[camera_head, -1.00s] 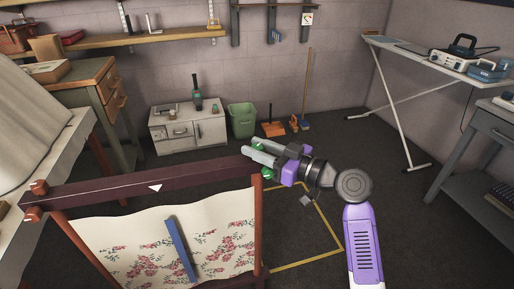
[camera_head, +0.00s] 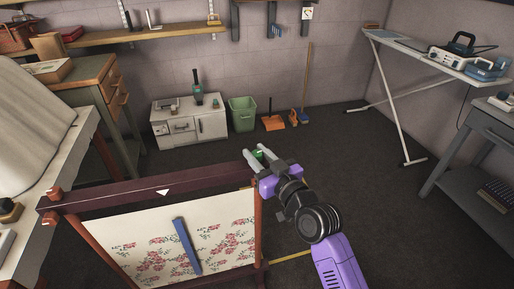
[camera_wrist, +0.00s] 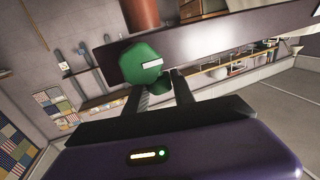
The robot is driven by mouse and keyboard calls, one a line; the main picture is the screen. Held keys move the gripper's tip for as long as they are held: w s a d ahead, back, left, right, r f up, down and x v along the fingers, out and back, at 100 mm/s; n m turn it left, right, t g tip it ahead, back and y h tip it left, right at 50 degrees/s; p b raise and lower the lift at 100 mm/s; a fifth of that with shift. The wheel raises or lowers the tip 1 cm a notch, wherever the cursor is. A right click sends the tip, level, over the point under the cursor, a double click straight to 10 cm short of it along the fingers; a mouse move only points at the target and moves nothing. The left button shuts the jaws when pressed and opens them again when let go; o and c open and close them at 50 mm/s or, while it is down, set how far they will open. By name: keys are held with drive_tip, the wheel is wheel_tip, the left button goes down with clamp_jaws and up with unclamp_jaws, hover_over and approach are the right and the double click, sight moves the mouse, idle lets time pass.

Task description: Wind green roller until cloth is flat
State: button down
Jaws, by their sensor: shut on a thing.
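The floral cloth (camera_head: 150,248) hangs in a dark red wooden frame (camera_head: 120,197) in the head view. Its upper edge looks straight and its face looks smooth. A blue strip (camera_head: 187,246) lies slanted across the cloth. The green roller knob (camera_wrist: 141,63) is at the frame's right end. It also shows in the head view (camera_head: 258,154), partly hidden by my fingers. My gripper (camera_head: 251,159) is shut on the green knob, with a dark finger on either side of its lower part in the wrist view. A white mark shows on the knob.
A white cabinet (camera_head: 189,130), a green bin (camera_head: 242,113) and an orange dustpan (camera_head: 273,123) stand by the back wall. An ironing board (camera_head: 400,55) is at right. Dark floor (camera_head: 365,185) lies open to the right of my arm.

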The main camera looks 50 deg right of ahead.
drive_tip(key=shift+f, duration=0.1)
drive_tip(key=c, duration=1.1)
unclamp_jaws()
drive_tip(key=shift+o, duration=0.2)
drive_tip(key=shift+s, duration=0.1)
drive_tip(key=b+v, duration=0.1)
drive_tip(key=v, duration=0.6)
drive_tip(key=shift+s, duration=0.1)
drive_tip(key=shift+s+a, duration=0.1)
drive_tip(key=shift+s, duration=0.1)
